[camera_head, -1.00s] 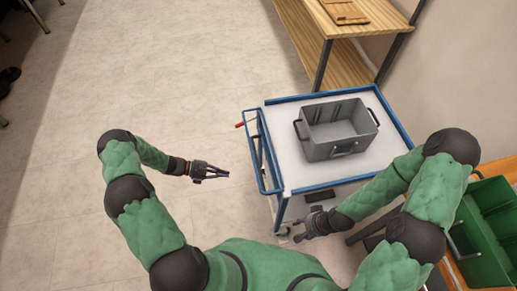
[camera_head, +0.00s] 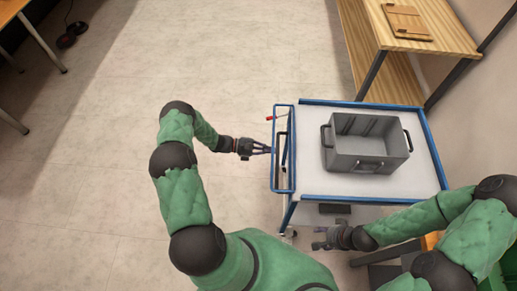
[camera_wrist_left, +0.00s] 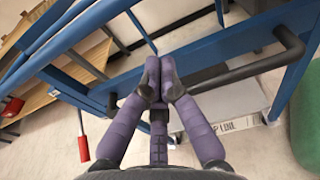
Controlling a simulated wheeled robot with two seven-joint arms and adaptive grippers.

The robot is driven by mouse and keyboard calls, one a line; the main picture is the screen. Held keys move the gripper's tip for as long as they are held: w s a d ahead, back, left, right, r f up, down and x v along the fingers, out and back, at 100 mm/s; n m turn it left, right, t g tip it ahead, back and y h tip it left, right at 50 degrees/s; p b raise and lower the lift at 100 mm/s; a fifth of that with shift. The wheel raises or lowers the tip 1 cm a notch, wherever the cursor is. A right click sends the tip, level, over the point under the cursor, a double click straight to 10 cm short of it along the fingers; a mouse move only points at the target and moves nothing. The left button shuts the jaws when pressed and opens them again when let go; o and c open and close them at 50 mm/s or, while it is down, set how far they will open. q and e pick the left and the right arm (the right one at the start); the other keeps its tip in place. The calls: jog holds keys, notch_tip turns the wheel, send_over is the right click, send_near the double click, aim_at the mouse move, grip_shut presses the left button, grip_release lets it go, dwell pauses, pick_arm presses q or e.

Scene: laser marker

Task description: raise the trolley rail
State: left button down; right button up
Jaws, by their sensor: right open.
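The blue trolley (camera_head: 372,198) stands right of centre with a white top. Its blue rail (camera_head: 275,170) is a frame at the trolley's left end; a dark curved bar (camera_head: 284,145) shows inside it. My left gripper (camera_head: 267,148) is at the rail's left side, pointing right. In the left wrist view its purple fingertips (camera_wrist_left: 160,78) look close together in front of the blue bars and dark bar (camera_wrist_left: 245,70); whether they hold anything is unclear. A red grip (camera_wrist_left: 83,147) hangs at the left there. My right gripper (camera_head: 317,238) is open and empty near the trolley's front.
A grey crate (camera_head: 368,163) stands on the trolley top. A wooden shelf unit (camera_head: 440,42) stands behind it, with a wooden board (camera_head: 405,22) on top. A table (camera_head: 25,40) is at the far left. The floor left of the trolley is clear.

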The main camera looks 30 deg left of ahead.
pick_arm(q)
jog(key=shift+s+a+r, duration=0.1)
jog(key=shift+a+r, duration=0.1)
jog(key=shift+r, duration=0.8)
jog(key=shift+s+a+r, duration=0.1)
jog(key=shift+a+r, duration=0.1)
jog(key=shift+r, duration=0.8)
jog(key=shift+a+r+y+p, duration=0.1)
jog(key=shift+r+y+p, duration=0.25)
jog(key=shift+p, duration=0.25)
jog(key=shift+r, duration=0.15)
jog(key=r+g+y+p, duration=0.1)
jog(key=r+y+p, duration=0.1)
jog(key=p, duration=0.3)
jog(key=d+r+g+y+p, duration=0.1)
jog(key=r+y+p, duration=0.2)
jog(key=r+p, duration=0.1)
jog(key=w+d+r+g+y+p, duration=0.1)
jog(key=r+g+y+p, duration=0.1)
jog(key=p, duration=0.4)
jog(key=shift+d+r+y+p, duration=0.2)
jog(key=shift+r+y+p, duration=0.15)
jog(key=shift+r, duration=0.2)
jog(key=w+d+r+y+p, duration=0.1)
jog(key=w+d+r+p, duration=0.1)
jog(key=d+p, duration=0.3)
jog(key=shift+w+r+g, duration=0.25)
jog(key=shift+r+g, duration=0.05)
jog(key=shift+r, duration=0.2)
